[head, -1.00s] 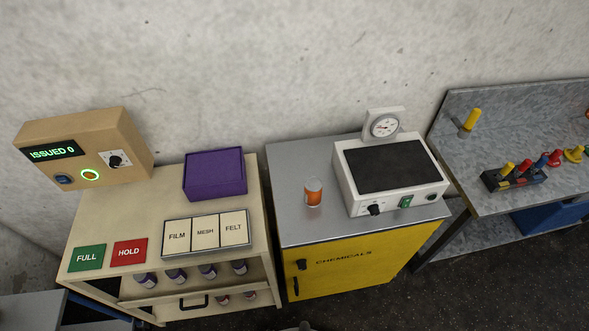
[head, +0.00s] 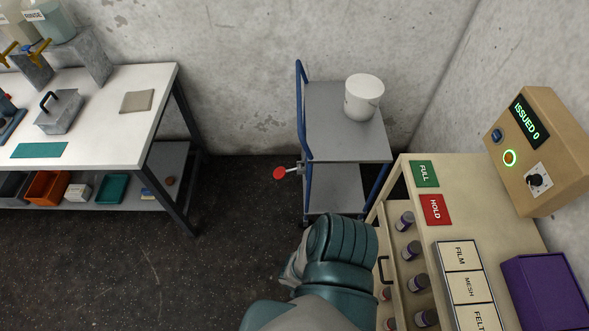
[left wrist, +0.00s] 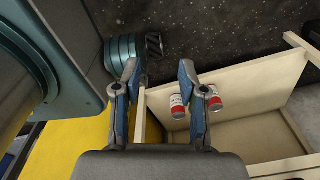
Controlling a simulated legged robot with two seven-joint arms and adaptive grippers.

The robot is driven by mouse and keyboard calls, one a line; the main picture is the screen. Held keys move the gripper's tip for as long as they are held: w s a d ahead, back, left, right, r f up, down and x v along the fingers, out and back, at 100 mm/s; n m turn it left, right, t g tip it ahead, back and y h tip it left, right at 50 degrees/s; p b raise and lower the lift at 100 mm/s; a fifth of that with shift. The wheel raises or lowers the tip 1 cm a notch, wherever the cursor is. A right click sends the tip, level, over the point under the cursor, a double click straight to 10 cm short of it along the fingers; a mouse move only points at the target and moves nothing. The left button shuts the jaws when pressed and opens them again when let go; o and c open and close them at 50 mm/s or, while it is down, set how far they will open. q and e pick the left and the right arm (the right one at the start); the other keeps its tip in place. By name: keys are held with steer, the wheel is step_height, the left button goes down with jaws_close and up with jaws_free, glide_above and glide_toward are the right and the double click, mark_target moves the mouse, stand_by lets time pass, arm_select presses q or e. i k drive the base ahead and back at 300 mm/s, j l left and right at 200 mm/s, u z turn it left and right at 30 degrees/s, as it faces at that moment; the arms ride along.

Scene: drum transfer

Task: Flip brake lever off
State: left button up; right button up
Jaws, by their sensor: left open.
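The brake lever (head: 281,173) has a red round end and sticks out from the left side of the grey cart (head: 345,122), low beside its blue frame. My left gripper (left wrist: 158,72) shows in the left wrist view with its two fingers apart and nothing between them. It is above the open wooden drawer area and dark floor, away from the lever, which that view does not show. In the head view a teal and grey arm of mine rises from the bottom centre; no gripper fingers can be made out there. My right gripper is not in view.
A white bucket (head: 363,97) stands on the cart. The beige bench (head: 468,215) with its open bottle drawer is close on the right. A white table (head: 110,110) stands at the left. Dark floor (head: 235,220) between them is clear.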

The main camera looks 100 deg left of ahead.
mark_target(279, 173)
steer(key=u, duration=3.55)
